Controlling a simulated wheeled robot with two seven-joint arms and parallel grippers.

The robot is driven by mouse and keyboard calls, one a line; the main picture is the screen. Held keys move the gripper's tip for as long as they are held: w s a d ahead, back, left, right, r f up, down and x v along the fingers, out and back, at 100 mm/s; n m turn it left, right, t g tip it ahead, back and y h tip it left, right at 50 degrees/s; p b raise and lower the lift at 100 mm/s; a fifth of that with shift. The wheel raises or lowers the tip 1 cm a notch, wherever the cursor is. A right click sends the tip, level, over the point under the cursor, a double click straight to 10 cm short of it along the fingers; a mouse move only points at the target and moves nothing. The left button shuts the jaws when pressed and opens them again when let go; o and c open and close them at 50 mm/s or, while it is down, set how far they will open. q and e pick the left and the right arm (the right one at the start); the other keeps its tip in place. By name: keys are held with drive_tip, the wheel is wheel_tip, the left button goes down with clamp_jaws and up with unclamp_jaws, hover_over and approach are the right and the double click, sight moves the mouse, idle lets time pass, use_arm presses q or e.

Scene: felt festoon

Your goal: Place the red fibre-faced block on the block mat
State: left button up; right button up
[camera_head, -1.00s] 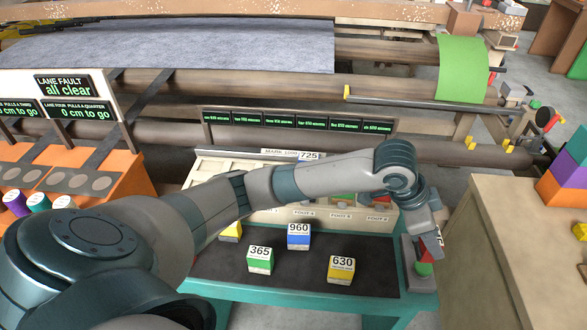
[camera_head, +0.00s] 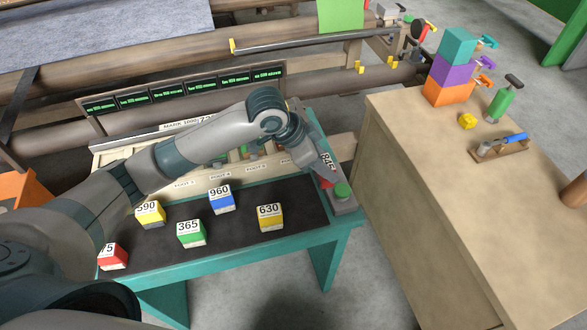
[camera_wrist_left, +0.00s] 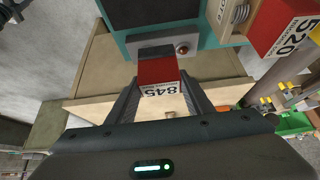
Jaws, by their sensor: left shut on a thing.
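My left gripper (camera_head: 322,168) is shut on a red block (camera_wrist_left: 158,74) with a white face marked 845. In the head view only a little of the held block (camera_head: 327,182) shows below the fingers. A strip of the mat (camera_wrist_left: 150,12) shows at the top of the wrist view, apart from the block. My right gripper is not in view.
On the mat stand yellow 590 (camera_head: 150,214), blue 960 (camera_head: 221,200), green 365 (camera_head: 190,234), yellow 630 (camera_head: 270,217) and a partly hidden red block (camera_head: 113,257). A rack (camera_head: 110,155) stands behind. A wooden bench (camera_head: 430,180) is to the right. The mat's front right is bare.

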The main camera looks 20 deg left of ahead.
use_arm(q)
drive_tip(key=a+f+p, duration=0.1)
drive_tip(key=a+f, duration=0.3)
drive_tip(key=a, duration=0.3)
drive_tip(key=shift+w+f+p, duration=0.15)
drive_tip(key=shift+w+p, duration=0.25)
drive_tip(key=shift+a, duration=0.1)
drive_tip(key=shift+f+p, duration=0.8)
drive_tip(key=shift+f, duration=1.2)
drive_tip(key=shift+f, duration=0.15)
drive_tip(key=o, duration=1.1)
